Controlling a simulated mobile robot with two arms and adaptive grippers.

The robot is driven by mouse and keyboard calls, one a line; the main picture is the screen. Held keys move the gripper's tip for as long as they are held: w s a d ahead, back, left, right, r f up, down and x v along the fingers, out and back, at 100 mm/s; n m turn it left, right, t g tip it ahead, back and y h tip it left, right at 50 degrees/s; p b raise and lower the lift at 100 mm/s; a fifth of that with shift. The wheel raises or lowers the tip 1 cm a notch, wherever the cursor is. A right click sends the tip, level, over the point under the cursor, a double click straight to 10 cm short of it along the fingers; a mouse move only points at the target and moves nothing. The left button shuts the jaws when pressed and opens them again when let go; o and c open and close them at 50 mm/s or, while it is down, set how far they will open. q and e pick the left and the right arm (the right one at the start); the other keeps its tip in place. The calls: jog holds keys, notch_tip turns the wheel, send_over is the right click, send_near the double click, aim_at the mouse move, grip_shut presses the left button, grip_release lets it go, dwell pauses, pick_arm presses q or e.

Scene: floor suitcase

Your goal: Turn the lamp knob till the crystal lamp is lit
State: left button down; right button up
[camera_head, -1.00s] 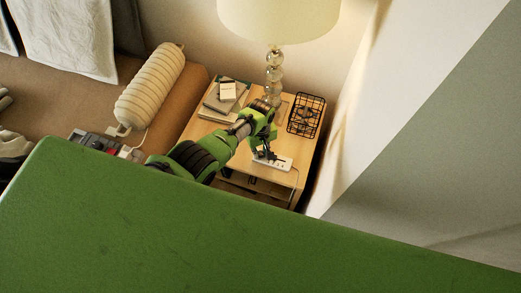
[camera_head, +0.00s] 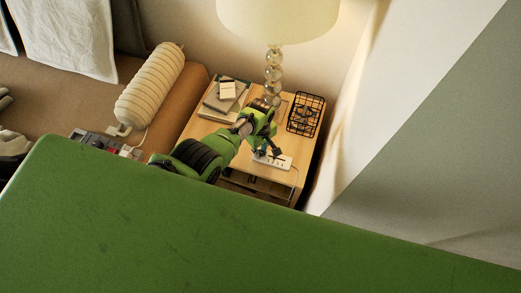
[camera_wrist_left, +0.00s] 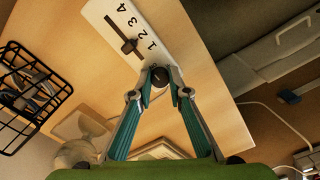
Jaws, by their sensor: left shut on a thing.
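The lamp has a stem of stacked clear crystal balls (camera_head: 273,72) and a cream shade (camera_head: 280,18). It stands at the back of a wooden nightstand. I cannot tell for sure whether it is lit. A white control panel (camera_head: 283,163) lies near the nightstand's front edge; in the left wrist view the panel (camera_wrist_left: 105,15) shows the numbers 1 to 4 and a dark slider-like handle (camera_wrist_left: 128,45). My left gripper (camera_head: 272,152) reaches down to the panel. In the wrist view its fingertips (camera_wrist_left: 160,78) are shut on a dark round knob (camera_wrist_left: 160,74) at the panel's end.
A black wire basket (camera_head: 305,115) stands right of the lamp. Books (camera_head: 222,100) lie on the nightstand's left. A ribbed cream lamp (camera_head: 150,85) with a cord is farther left. A wall and curtain close off the right side. A green surface fills the foreground.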

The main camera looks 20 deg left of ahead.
pick_arm(q)
jog(key=c, duration=1.9)
grip_release()
jog(key=shift+w+a, duration=0.1)
jog(key=shift+r, duration=0.1)
notch_tip(320, 180, up, 12)
